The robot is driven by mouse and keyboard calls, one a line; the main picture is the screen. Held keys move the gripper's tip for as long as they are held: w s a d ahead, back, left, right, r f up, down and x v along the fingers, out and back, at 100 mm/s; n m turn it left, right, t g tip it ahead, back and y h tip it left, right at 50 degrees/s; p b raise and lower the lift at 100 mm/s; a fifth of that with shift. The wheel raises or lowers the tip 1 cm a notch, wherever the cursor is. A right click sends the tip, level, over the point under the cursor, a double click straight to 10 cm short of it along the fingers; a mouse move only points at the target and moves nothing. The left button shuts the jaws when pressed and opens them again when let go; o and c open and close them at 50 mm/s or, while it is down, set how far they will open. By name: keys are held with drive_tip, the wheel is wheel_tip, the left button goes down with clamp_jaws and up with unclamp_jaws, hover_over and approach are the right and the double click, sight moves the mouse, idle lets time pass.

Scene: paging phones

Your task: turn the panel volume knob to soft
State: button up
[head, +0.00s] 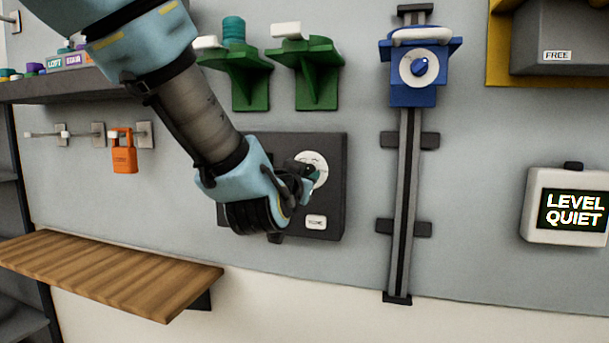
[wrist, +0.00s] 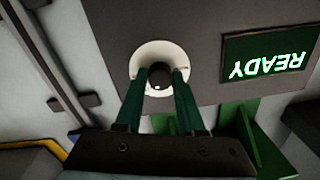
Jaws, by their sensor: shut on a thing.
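A dark grey panel (head: 335,205) is mounted on the wall in the middle of the head view. A round white dial (head: 318,160) sits in its upper part, and my gripper partly covers it. My gripper (head: 311,176) reaches the dial from the left. In the wrist view, its two green fingers (wrist: 161,72) are shut on the dark volume knob (wrist: 158,78) at the centre of the white dial plate (wrist: 144,55). A small white mark shows on the knob's near side. The dial's scale is hidden or too small to read.
A white box (head: 550,222) at the right reads LEVEL QUIET. The panel's green display (wrist: 268,58) reads READY upside down. A blue knob unit (head: 408,90) rides a vertical rail, green brackets (head: 318,75) sit above, and a wooden shelf (head: 110,270) juts out at lower left.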

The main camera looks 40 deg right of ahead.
drive_tip(key=shift+b, duration=0.45)
clamp_jaws()
drive_tip(key=shift+n+g+b, duration=0.3)
drive_tip(key=shift+n+b, duration=5.4)
drive_tip(key=shift+b, duration=2)
drive_tip(key=shift+r, duration=0.1)
drive_tip(key=o, duration=1)
unclamp_jaws()
